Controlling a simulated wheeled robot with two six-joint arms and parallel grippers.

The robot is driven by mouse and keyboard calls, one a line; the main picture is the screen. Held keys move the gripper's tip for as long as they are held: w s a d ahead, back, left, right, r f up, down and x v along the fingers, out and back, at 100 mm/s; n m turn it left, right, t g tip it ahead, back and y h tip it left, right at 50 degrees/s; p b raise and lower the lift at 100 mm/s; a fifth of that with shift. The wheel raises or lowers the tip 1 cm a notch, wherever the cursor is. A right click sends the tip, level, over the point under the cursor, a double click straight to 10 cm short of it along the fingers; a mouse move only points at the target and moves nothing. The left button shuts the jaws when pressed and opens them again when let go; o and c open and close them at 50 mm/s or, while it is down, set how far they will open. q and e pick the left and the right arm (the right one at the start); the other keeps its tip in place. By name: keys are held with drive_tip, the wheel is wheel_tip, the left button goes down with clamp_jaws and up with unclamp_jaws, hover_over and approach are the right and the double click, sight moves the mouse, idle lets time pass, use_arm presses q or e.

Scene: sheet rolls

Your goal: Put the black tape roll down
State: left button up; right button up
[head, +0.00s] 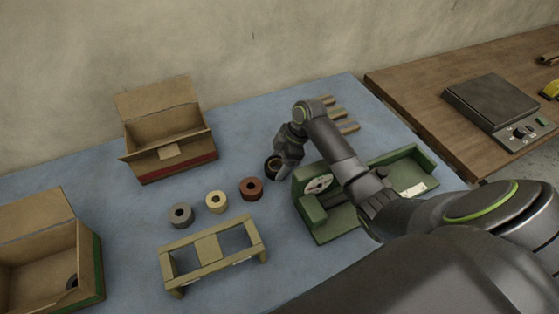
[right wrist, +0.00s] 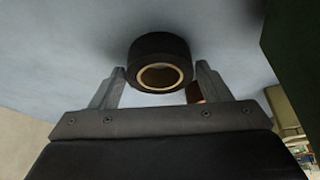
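My right gripper (head: 275,171) is over the blue table, with the black tape roll (head: 269,165) at its fingertips. In the right wrist view the black roll (right wrist: 160,50) sits between the two fingers of the gripper (right wrist: 160,70), its sides against the fingertips and its pale core facing the camera. The finger covers part of the roll in the head view. I cannot tell whether the roll touches the table. My left gripper is not in view.
Red-brown (head: 251,189), cream (head: 217,202) and grey (head: 181,215) rolls stand in a row to the left. In front is a pale wooden frame (head: 208,248); a green dispenser (head: 316,220) is at right. Open cardboard boxes (head: 168,140) (head: 88,265) stand behind and at left.

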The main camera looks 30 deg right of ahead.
drive_tip(key=shift+o, duration=1.4)
drive_tip(key=shift+r, duration=0.15)
drive_tip(key=b+v, duration=0.1)
drive_tip(key=v, duration=1.1)
